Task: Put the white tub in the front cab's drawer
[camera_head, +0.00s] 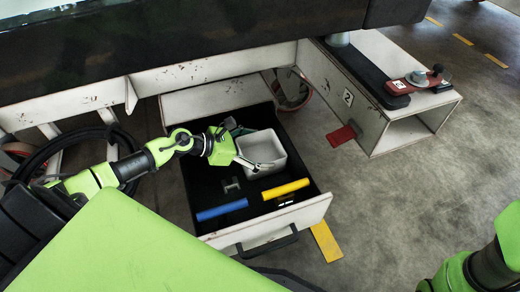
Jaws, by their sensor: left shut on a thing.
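The white tub (264,150) is a small open box inside the open drawer (279,222), over its back right part. My left gripper (242,160) is shut on the tub's left side wall. I cannot tell whether the tub rests on the drawer's floor or hangs just above it. The drawer is pulled out, with a dark floor and a white front with a black handle. My right arm shows at the lower right, but its gripper is out of view.
A blue bar (222,210), a yellow bar (286,189) and small grey pieces (231,185) lie in the drawer. A white box frame marked 2 (348,98) stands to the right, with a red tag (341,136) by it. Black hoses lie at left. The floor at right is clear.

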